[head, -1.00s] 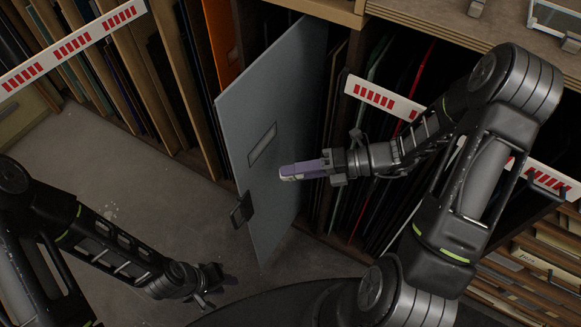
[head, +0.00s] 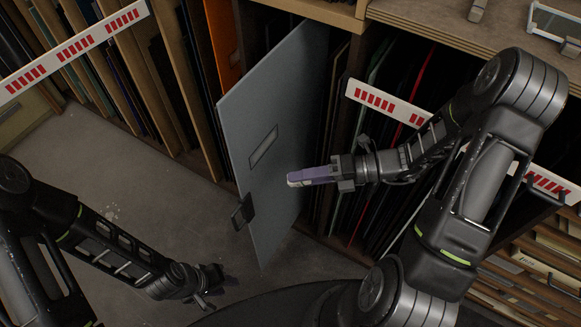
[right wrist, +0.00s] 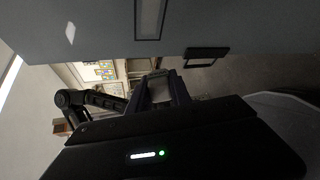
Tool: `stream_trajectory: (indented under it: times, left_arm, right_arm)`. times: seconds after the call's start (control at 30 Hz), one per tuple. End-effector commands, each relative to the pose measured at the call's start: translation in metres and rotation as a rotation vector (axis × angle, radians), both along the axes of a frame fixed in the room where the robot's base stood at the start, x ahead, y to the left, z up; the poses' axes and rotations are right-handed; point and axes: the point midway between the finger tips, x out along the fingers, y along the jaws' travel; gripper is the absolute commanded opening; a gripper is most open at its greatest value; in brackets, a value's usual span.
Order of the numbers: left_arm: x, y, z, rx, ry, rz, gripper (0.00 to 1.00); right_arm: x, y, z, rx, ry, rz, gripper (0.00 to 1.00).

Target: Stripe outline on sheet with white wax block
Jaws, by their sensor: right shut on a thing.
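The sheet (head: 275,110) is a large blue-grey panel standing upright and jutting from the rack. It also fills the top of the right wrist view (right wrist: 90,30). A narrow dark rectangular outline (head: 263,146) is on its face; part of it shows in the right wrist view (right wrist: 150,18). My right gripper (head: 308,176) has purple fingers and is shut on the white wax block (head: 296,183), whose pale end shows at the fingertips and in the right wrist view (right wrist: 158,86). Contact with the sheet cannot be told. My left gripper (head: 215,286) is low, left of the sheet; its opening is unclear.
A black clamp-like piece (head: 243,211) sits on the sheet's near edge. Racks of upright panels (head: 150,85) stand behind, with red-marked white rails (head: 380,99) in front. A wooden worktop (head: 450,35) is at upper right. The grey floor (head: 130,180) at left is clear.

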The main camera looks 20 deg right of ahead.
Motion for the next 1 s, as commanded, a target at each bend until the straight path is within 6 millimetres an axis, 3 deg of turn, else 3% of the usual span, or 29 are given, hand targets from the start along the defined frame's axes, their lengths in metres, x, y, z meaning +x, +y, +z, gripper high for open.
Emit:
stream_trajectory:
  times: [0.37, 1.0]
  left_arm:
    - [-0.002, -0.001, 0.0, 0.0, 0.009, 0.003, 0.33]
    - [-0.002, -0.001, 0.001, 0.0, 0.009, 0.003, 0.33]
  right_arm:
    - [0.011, 0.009, 0.0, 0.0, 0.0, 0.002, 0.0]
    - [0.063, 0.051, 0.0, 0.0, 0.0, 0.0, 0.0]
